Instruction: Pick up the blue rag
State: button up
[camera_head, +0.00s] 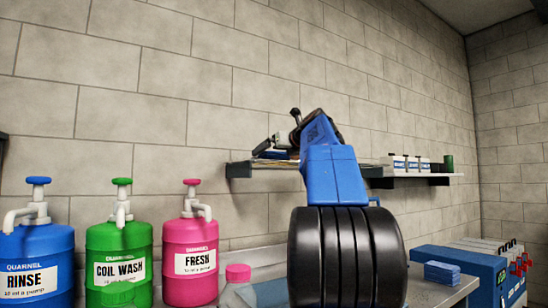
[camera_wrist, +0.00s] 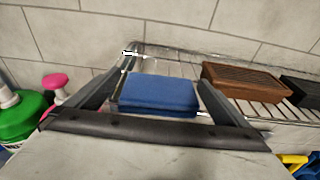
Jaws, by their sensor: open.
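A blue, flat block-like thing (camera_wrist: 158,92), possibly the folded blue rag, lies on a wire rack (camera_wrist: 175,65) in the wrist view. My gripper (camera_wrist: 167,68) is open, with one finger to each side of it in the picture. I cannot tell whether they touch it. In the head view my gripper (camera_head: 278,138) is at the left part of the wall shelf (camera_head: 375,172), and the blue thing is not clear there.
A brown brush-like block (camera_wrist: 243,82) and a dark block (camera_wrist: 301,92) lie to the right on the rack. Small labelled bottles (camera_head: 408,163) stand on the shelf's right part. Blue (camera_head: 38,262), green (camera_head: 119,262) and pink (camera_head: 191,262) pump jugs stand at lower left.

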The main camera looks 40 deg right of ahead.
jog(key=c, duration=1)
jog(key=shift+r, duration=5)
